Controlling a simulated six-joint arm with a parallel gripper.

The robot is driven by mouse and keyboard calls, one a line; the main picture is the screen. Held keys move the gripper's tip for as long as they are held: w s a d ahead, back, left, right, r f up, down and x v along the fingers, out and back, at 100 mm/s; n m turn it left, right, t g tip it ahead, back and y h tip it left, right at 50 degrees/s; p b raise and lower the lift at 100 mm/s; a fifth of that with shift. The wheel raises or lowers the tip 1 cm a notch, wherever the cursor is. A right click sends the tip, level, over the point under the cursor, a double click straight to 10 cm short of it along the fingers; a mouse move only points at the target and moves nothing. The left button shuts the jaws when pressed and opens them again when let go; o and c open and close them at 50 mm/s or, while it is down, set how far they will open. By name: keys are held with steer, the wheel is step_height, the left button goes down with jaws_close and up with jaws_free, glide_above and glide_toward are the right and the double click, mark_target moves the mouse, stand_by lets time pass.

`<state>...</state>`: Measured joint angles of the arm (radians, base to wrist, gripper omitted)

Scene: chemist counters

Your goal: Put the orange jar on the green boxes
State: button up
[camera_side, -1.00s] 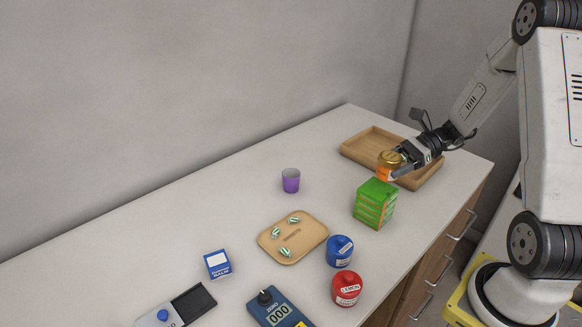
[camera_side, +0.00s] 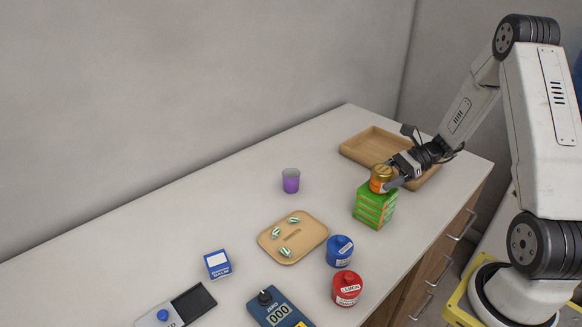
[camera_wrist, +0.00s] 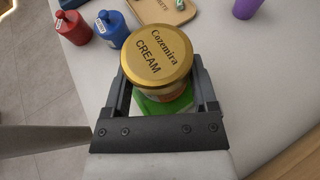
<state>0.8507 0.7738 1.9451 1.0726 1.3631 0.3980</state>
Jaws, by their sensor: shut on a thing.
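The orange jar (camera_side: 377,184) with a gold lid is held upright between the fingers of my gripper (camera_side: 391,181). In the wrist view its gold lid (camera_wrist: 157,54) reads "Cozemira CREAM" and sits between both fingers of my gripper (camera_wrist: 160,85). The stack of green boxes (camera_side: 373,209) stands near the counter's right edge, directly under the jar. A green top (camera_wrist: 166,106) shows beneath the jar in the wrist view. I cannot tell whether the jar's base touches the top box or hovers just above it.
A wooden tray (camera_side: 366,159) lies behind the boxes. A blue jar (camera_side: 340,252) and a red jar (camera_side: 347,289) stand in front. A tan board (camera_side: 271,243) with striped sweets and a purple cup (camera_side: 291,182) are to the left. The counter's back left is clear.

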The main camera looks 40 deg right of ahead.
steer(key=shift+f, duration=0.2)
steer(key=o, duration=1.2)
steer(key=shift+r, duration=0.2)
steer(key=v, duration=1.2)
steer(key=shift+r, duration=0.1)
